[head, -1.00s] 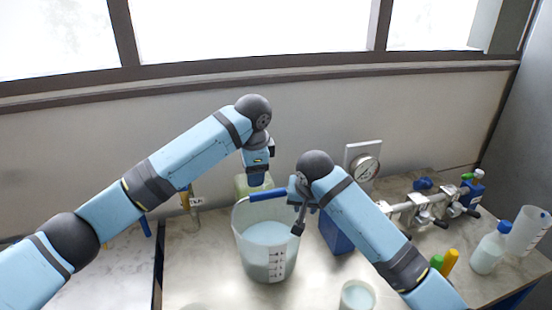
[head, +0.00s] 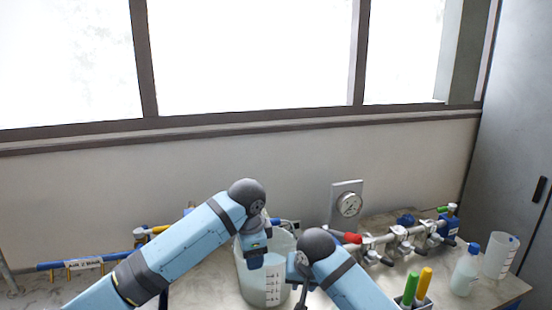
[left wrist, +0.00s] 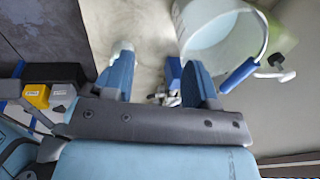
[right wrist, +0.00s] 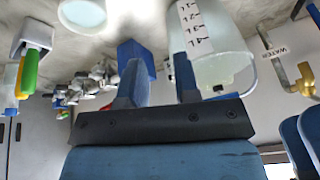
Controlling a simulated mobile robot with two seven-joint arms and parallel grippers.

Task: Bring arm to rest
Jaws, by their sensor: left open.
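My left gripper (head: 255,252) hangs pointing down in front of the translucent graduated bucket (head: 272,288) in the head view. In the left wrist view its two blue fingers (left wrist: 157,65) are apart with nothing between them. The bucket's rim and blue handle grip (left wrist: 238,75) show beside them. My right gripper (head: 298,298) is low in the head view, partly cut by the bottom edge, at the bucket's right. In the right wrist view its fingers (right wrist: 158,68) are apart and empty, with the graduated bucket (right wrist: 222,60) beyond the right finger.
A metal valve manifold (head: 390,243), a blue-capped bottle (head: 465,272) and a beaker (head: 501,255) stand at right. Green and yellow markers (head: 417,288) stand nearer. A blue pipe (head: 90,262) runs at left.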

